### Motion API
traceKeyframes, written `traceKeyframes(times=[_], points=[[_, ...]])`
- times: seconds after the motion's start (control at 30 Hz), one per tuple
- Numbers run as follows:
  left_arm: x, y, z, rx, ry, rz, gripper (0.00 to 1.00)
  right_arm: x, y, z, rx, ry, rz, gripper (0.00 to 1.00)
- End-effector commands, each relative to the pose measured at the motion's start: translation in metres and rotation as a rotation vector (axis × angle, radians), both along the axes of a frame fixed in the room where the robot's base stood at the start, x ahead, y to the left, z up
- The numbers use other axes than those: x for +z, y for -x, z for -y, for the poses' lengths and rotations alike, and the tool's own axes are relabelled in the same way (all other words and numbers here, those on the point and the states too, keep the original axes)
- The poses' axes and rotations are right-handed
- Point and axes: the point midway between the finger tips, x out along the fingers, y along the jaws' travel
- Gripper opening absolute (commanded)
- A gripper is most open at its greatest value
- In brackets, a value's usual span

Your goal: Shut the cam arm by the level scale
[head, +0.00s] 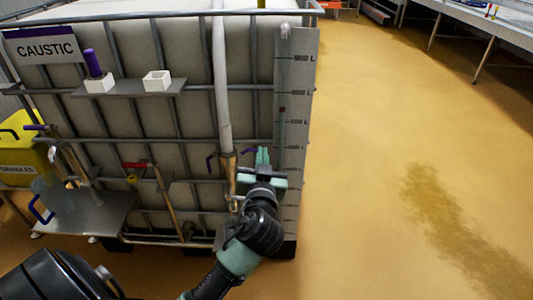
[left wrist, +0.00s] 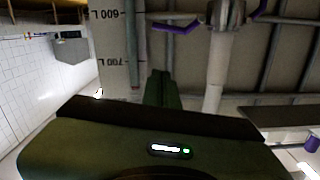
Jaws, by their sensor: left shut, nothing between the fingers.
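My left gripper (head: 262,156) is shut and empty, in front of the tank just left of the level scale (head: 297,110). Left of its fingertips is a brass coupling (head: 228,165) under a pale hose. The purple cam arm by the level scale (head: 247,152) sticks out toward the scale, close to the fingertips; I cannot tell if they touch. The other purple cam arm (head: 210,162) sticks out on the coupling's left. The left wrist view shows the shut fingers (left wrist: 159,88) below the scale-side cam arm (left wrist: 177,27), which stands out from the coupling. My right gripper is not in view.
The caged tank has a CAUSTIC sign (head: 45,46), and a shelf (head: 128,88) with a purple-topped item and a white cup. The yellow floor (head: 390,120) at right is open.

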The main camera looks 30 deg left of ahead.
Motion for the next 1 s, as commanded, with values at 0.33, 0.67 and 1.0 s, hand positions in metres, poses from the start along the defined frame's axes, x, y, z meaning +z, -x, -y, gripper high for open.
traceKeyframes(times=[0.33, 0.67, 1.0], points=[[-0.017, -0.053, -0.036, 0.0, -0.003, -0.007, 0.0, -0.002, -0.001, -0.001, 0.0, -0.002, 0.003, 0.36], [-0.043, -0.055, -0.042, -0.002, 0.0, -0.002, 0.0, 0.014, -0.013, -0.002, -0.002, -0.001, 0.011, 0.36], [-0.043, -0.055, -0.042, -0.002, 0.0, -0.002, 0.0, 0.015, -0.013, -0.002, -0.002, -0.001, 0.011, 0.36]])
